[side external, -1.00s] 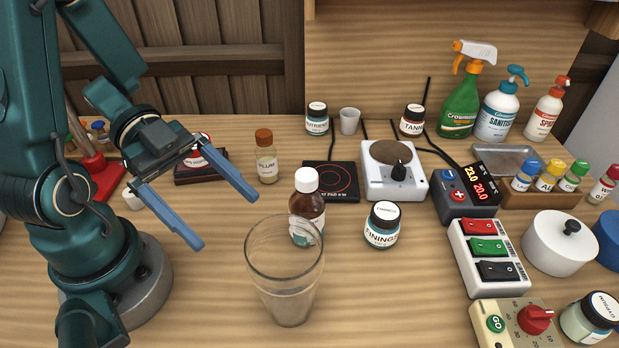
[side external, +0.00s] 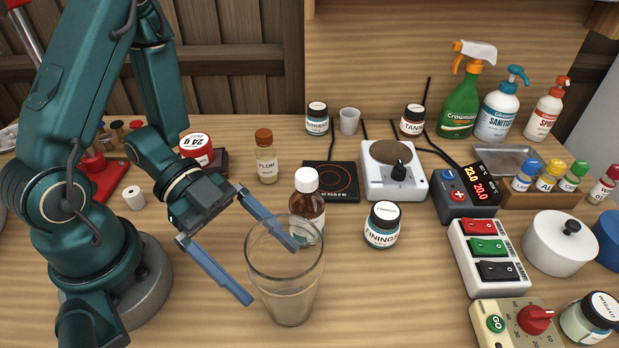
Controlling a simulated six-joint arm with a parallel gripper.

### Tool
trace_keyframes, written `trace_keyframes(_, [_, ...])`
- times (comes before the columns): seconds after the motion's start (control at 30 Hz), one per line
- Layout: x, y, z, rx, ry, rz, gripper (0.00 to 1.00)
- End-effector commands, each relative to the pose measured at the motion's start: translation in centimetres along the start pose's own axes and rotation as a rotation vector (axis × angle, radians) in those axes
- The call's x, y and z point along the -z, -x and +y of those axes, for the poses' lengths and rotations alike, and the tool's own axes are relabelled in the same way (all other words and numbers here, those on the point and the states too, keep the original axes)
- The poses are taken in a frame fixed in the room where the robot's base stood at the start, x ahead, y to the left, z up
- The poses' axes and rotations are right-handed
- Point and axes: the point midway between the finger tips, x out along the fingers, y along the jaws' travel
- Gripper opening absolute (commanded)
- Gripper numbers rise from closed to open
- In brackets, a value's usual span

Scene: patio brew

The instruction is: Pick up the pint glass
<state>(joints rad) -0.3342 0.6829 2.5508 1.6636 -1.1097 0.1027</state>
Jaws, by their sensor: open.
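The pint glass (side external: 284,285) is clear, empty and upright on the wooden table at the front centre. My gripper (side external: 272,274) is open, with two blue fingers pointing right and down at the glass. One finger reaches behind the glass's upper part and shows through or beside its rim. The other finger ends just left of the glass's front side. I cannot tell whether either finger touches the glass. Nothing is held between the fingers.
A brown bottle with a white cap (side external: 307,205) stands close behind the glass. A finings jar (side external: 382,226) is to its right. A switch box (side external: 487,258) and a dial box (side external: 518,322) lie further right.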

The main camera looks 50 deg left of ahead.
Motion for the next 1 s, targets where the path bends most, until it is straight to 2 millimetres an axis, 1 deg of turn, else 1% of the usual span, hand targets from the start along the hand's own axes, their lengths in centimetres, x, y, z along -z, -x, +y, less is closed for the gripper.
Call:
trace_keyframes(0.4, [-0.1, -4.4, -0.1, -0.006, 0.001, 0.001, 1.0])
trace_keyframes(0.53, [-0.1, -5.0, -0.1, -0.003, 0.0, 0.0, 1.0])
trace_keyframes(0.77, [-0.1, -5.0, -0.2, 0.0, 0.0, 0.0, 1.0])
trace_keyframes(0.87, [-0.1, -5.0, -0.2, 0.0, 0.0, 0.0, 0.66])
trace_keyframes(0.9, [-0.1, -5.0, -0.2, 0.0, 0.0, 0.0, 0.5])
trace_keyframes(0.97, [-0.1, -5.0, -0.2, 0.0, 0.0, 0.0, 0.27])
trace_keyframes(1.0, [0.0, -5.0, -0.2, 0.0, 0.0, 0.0, 0.12])
